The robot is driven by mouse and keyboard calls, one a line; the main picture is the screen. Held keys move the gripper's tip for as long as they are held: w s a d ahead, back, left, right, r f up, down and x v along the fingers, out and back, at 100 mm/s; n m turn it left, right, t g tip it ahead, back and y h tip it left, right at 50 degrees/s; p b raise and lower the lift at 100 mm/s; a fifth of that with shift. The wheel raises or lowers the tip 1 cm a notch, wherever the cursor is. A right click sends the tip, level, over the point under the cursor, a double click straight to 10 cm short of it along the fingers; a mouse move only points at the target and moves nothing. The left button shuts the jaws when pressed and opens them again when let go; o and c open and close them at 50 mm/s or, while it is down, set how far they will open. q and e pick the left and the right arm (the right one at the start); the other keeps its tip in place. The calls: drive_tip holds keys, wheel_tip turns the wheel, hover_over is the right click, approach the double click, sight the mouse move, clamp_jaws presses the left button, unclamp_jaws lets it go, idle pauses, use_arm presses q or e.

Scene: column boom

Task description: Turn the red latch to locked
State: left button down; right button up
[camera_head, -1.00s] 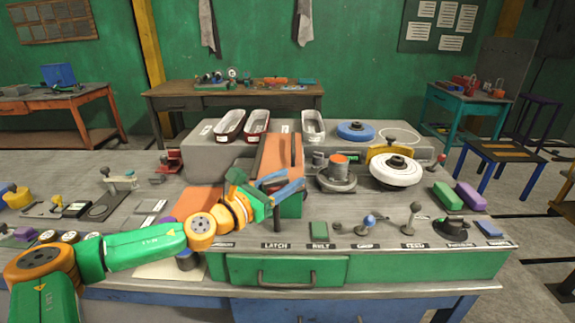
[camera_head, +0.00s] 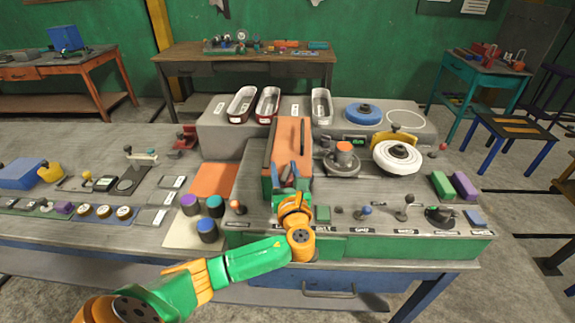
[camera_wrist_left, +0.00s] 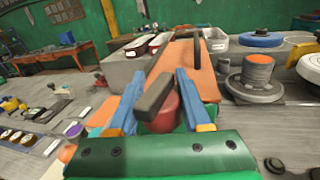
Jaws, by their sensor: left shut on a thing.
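The red latch shows in the left wrist view as a round red hub (camera_wrist_left: 166,108) with a dark grey bar lever (camera_wrist_left: 154,96) lying slantwise across it. My left gripper (camera_wrist_left: 157,84) has its blue fingers on either side of the lever and is shut on the latch. In the head view my left gripper (camera_head: 287,170) is at the front of the orange-topped green box (camera_head: 288,137). There the gripper hides the latch. Any locked or unlocked marking cannot be made out. My right gripper is not in view.
An upright dark handle (camera_head: 303,136) rises from the orange top. A grey knob with an orange cap (camera_head: 343,160) and a white wheel (camera_head: 397,157) stand to the right. Several coloured knobs are at left, including a blue one (camera_head: 207,230). A drawer (camera_head: 330,290) is below.

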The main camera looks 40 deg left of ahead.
sight(290, 183)
use_arm(q)
drive_tip(key=shift+s+a+n+g+y+b, duration=0.1)
drive_tip(key=shift+s+a+n+g+y, duration=0.05)
drive_tip(key=shift+n+g+y, duration=0.65)
drive_tip(key=shift+s+a+n+g+y+b, duration=0.15)
drive_tip(key=shift+n+g+y, duration=0.4)
drive_tip(key=shift+g, duration=0.45)
drive_tip(key=shift+s+a+n+g+y+b, duration=0.15)
drive_tip(key=shift+n+g+y, duration=0.4)
drive_tip(key=shift+n+g, duration=0.3)
drive_tip(key=shift+c, duration=1.8)
unclamp_jaws()
drive_tip(key=shift+d, duration=0.1)
drive_tip(key=b+v, duration=0.1)
drive_tip(key=v, duration=0.6)
drive_tip(key=shift+d+r+b, duration=0.1)
drive_tip(key=shift+d+b, duration=0.1)
drive_tip(key=shift+b, duration=0.15)
drive_tip(key=shift+w+a, duration=0.1)
drive_tip(key=shift+a, duration=0.1)
